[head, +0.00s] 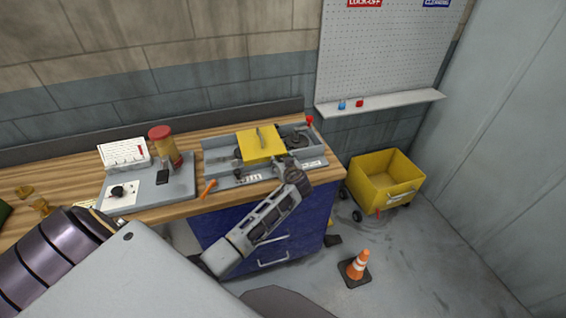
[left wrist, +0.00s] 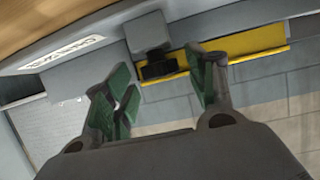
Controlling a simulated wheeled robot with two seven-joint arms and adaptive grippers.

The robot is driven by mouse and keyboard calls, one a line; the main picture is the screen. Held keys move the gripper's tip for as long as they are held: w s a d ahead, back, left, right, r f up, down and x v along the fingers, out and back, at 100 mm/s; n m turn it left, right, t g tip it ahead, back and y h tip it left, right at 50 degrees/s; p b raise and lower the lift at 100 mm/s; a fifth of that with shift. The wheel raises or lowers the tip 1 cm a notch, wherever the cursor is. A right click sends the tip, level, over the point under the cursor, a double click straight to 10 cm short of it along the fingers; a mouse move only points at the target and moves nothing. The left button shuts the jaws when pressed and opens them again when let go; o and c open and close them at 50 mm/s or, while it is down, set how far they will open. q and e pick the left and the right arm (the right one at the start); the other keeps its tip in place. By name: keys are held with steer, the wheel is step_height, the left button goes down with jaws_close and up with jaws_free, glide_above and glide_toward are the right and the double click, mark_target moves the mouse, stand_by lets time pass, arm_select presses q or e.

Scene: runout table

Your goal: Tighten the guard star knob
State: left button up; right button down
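My left gripper (head: 291,172) is at the front edge of the runout table (head: 215,156), near the yellow guard (head: 258,143). In the left wrist view its green-padded fingers (left wrist: 162,80) are apart and empty. A dark knob (left wrist: 160,69) sits under a grey block (left wrist: 147,32), between and just beyond the fingers; I cannot tell whether they touch it. The yellow guard (left wrist: 235,45) runs behind the right fingers there. In the head view the gripper seems to hide this knob. My right gripper is in neither view.
A grey plate (head: 178,186) with a dial and a white box (head: 124,152) lies left of the runout table. A red-lidded jar (head: 161,140) stands behind. An orange handle (head: 208,187) is at the bench front. A yellow cart (head: 385,180) and a cone (head: 357,264) stand right.

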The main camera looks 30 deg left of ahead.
arm_select(q)
steer(key=c, duration=0.8)
steer(key=shift+f+m+h, duration=0.1)
steer(key=shift+m+h, duration=0.2)
steer(key=shift+s+a+m+t+h, duration=0.15)
steer(key=shift+m+t+h, duration=0.45)
steer(key=shift+t, duration=0.1)
steer(key=shift+s+a+m+t+h, duration=0.15)
steer(key=shift+m+t+h, duration=0.25)
steer(key=shift+m+h, duration=0.3)
steer(key=shift+a+m+t+h, duration=0.1)
steer(key=shift+m+t+h, duration=0.3)
steer(key=shift+m+h, duration=0.25)
steer(key=o, duration=1)
